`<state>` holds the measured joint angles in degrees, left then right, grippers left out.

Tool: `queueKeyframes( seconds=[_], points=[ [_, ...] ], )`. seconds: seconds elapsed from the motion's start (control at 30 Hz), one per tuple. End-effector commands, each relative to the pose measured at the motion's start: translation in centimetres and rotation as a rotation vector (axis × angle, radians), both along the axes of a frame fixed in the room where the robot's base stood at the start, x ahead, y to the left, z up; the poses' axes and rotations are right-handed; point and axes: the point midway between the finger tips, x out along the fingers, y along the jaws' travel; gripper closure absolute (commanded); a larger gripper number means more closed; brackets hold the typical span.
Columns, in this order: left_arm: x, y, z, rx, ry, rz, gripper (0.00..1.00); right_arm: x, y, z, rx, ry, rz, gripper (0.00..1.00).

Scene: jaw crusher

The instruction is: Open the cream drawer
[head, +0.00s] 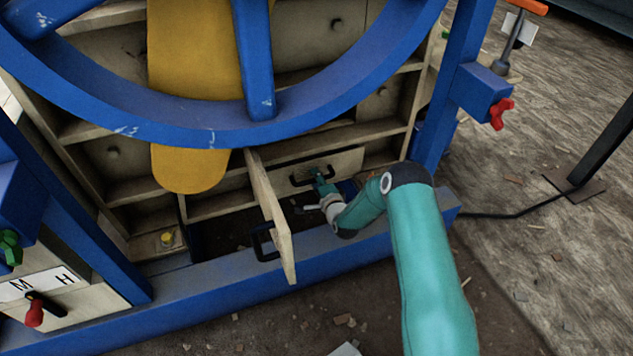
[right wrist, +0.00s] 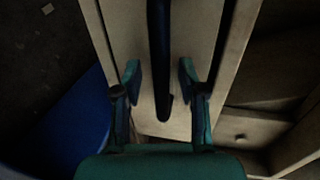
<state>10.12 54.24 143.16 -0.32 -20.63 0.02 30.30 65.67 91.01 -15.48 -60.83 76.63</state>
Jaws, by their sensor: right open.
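The cream drawer front (head: 343,163) is low in the cream cabinet in the head view, right of the yellow panel. It carries a black bar handle (head: 300,181). My right gripper (head: 319,178) is at this handle, its arm reaching in from the lower right. In the right wrist view the cream front (right wrist: 190,32) lies ahead, and its dark handle (right wrist: 160,60) runs between the two spread fingers of my right gripper (right wrist: 160,77). Gaps show on both sides of the handle. How far the drawer is out cannot be told. My left gripper is not in view.
A cream panel (head: 269,213) with a black handle (head: 263,242) stands swung out just left of my right gripper. A large blue wheel (head: 205,132) and a yellow panel (head: 190,168) are in front of the cabinet. A blue beam (head: 225,280) crosses below.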

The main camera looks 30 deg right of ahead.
Motion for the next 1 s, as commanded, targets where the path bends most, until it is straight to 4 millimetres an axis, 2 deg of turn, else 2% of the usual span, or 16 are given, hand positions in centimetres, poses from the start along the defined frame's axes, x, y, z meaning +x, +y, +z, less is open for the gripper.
queueKeyframes(
  seconds=[0.17,0.4,0.43,0.83,1.0],
  points=[
    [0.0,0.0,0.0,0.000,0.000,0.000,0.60,0.0,0.0,0.0,0.000,0.000,0.000,0.59],
    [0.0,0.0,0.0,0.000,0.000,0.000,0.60,0.0,0.0,0.0,0.000,0.000,0.000,0.97],
    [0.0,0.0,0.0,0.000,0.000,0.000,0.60,0.0,0.0,0.0,0.000,0.000,0.000,1.00],
    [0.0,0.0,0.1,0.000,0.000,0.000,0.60,-0.1,0.1,-0.1,0.002,0.003,0.001,1.00],
    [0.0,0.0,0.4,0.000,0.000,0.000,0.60,-0.6,1.4,-0.1,0.004,0.005,0.016,1.00]
  ],
)
